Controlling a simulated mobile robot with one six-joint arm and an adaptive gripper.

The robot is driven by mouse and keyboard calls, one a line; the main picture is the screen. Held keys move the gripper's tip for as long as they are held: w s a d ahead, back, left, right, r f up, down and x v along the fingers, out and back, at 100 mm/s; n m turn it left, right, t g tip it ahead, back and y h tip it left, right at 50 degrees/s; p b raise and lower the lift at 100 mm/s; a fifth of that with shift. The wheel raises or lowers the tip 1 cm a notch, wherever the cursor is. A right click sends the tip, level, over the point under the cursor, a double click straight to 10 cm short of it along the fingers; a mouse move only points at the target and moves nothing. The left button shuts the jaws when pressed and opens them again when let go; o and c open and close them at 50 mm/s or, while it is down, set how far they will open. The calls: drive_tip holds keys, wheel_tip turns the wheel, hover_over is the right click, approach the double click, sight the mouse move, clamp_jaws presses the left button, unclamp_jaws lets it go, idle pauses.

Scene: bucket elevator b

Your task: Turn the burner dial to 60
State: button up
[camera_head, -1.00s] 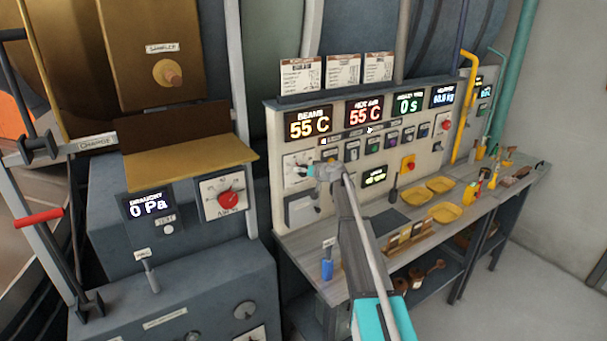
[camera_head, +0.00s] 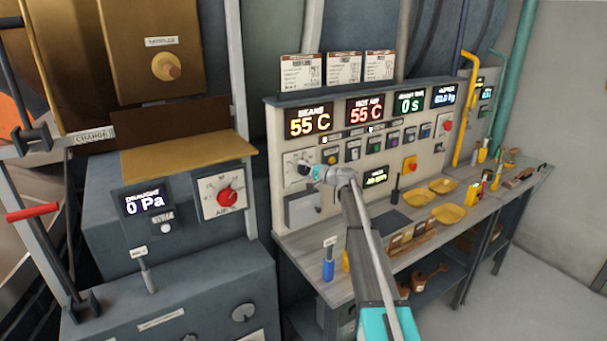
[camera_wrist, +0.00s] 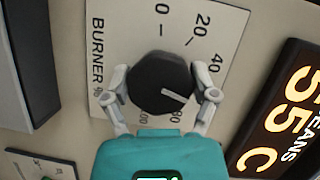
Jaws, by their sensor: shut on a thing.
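The burner dial (camera_wrist: 160,84) is a round black knob on a white plate (camera_wrist: 118,22) marked BURNER with a number scale. My gripper (camera_wrist: 160,90) is shut on the dial, one finger on each side. The white pointer line slants to the lower right in the wrist view, toward the right finger, between the 40 and 80 marks. The number between those two is hidden by that finger. In the head view, the dial (camera_head: 303,168) is at the panel's left end, with my gripper (camera_head: 313,172) against it.
A BEANS display (camera_head: 309,122) reading 55 C is above the dial. A grey box (camera_head: 302,208) is below it. Several small switches are to the right. The workbench below holds yellow trays (camera_head: 442,186) and a blue-handled tool (camera_head: 329,268).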

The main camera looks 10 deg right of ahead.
drive_tip(key=shift+m, duration=0.3)
drive_tip(key=o, duration=1)
